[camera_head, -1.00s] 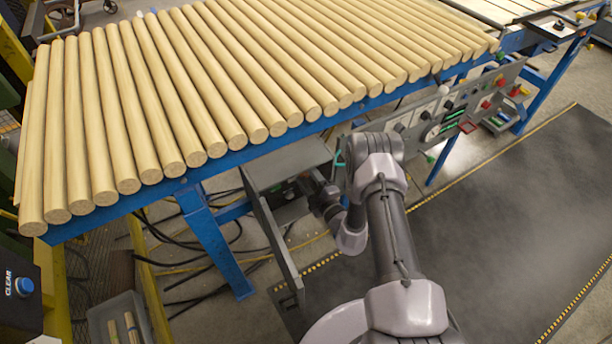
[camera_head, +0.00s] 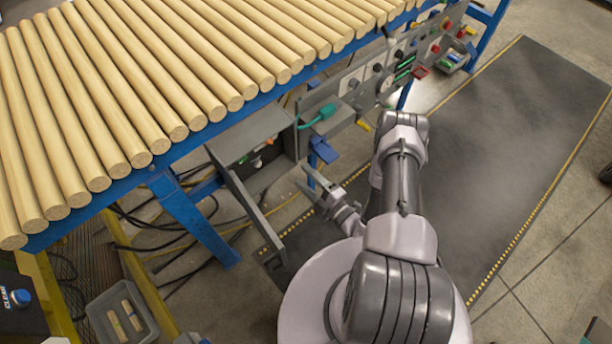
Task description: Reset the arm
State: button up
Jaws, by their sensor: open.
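My arm is folded in front of my base. Its gripper (camera_head: 309,183) shows with its two fingers apart and nothing between them. It points up and left, at the front of an open grey box (camera_head: 246,136) under the roller table. The gripper appears to be outside the box, to the right of its open door (camera_head: 254,217). The box holds small items that are partly hidden, with some green and white showing.
The wooden roller table (camera_head: 150,75) on blue legs (camera_head: 196,222) fills the upper left. A panel of knobs and tools (camera_head: 380,75) hangs beneath it. A grey bin (camera_head: 121,312) stands at lower left. The dark mat (camera_head: 500,140) on the right is clear.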

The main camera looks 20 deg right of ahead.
dwell(0.3)
jog(key=w+a+r+n+g+y, duration=0.2)
jog(key=a+r+n+y, duration=0.15)
jog(key=r+n, duration=0.2)
jog(key=w+a+r+n+g+y, duration=0.1)
jog(key=w+a+r+n+y, duration=0.1)
jog(key=r+n+y, duration=0.35)
jog(key=s+a+r+n+g+y, duration=0.1)
jog(key=s+a+r+n+g, duration=0.3)
jog(key=r+n, duration=0.35)
jog(key=s+a+r+n+g+y, duration=0.1)
jog(key=a+r+n+g, duration=0.45)
jog(key=r, duration=0.25)
jog(key=s+a+r+n+g+h, duration=0.1)
jog(key=s+r+n+g+h, duration=0.6)
jog(key=s+n, duration=0.75)
jog(key=s+d+r+n+t+h, duration=0.1)
jog(key=d+r+n+t+h, duration=0.6)
jog(key=n, duration=0.5)
jog(key=shift+s+t+h, duration=0.25)
jog(key=shift+t+h, duration=0.05)
jog(key=shift+t, duration=0.25)
